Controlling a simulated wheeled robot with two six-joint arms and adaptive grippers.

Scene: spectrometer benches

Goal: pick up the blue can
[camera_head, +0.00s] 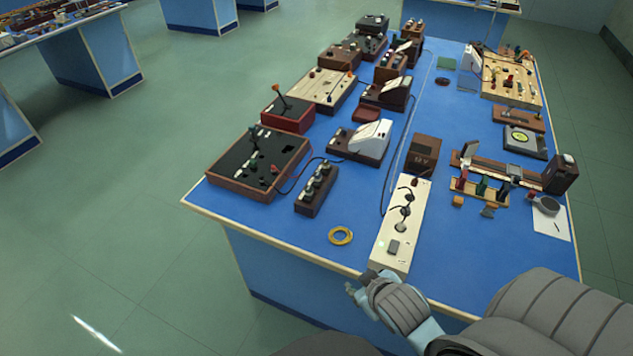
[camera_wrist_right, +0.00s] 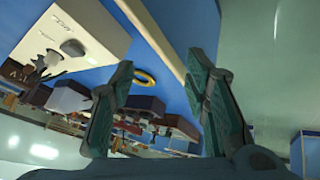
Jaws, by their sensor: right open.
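I cannot make out a blue can in either view. My right gripper (camera_head: 358,288) is at the front edge of the blue-topped bench (camera_head: 290,222), by the near end of a cream control box (camera_head: 396,258). In the right wrist view my right gripper (camera_wrist_right: 162,72) shows its two dark green fingers spread apart with nothing held between them. My left gripper is in neither view.
A yellow ring (camera_head: 341,236) lies near the front edge. Wooden instrument boxes, such as a black-topped one (camera_head: 262,160), crowd the bench's left side. Green floor (camera_head: 120,220) is clear at left.

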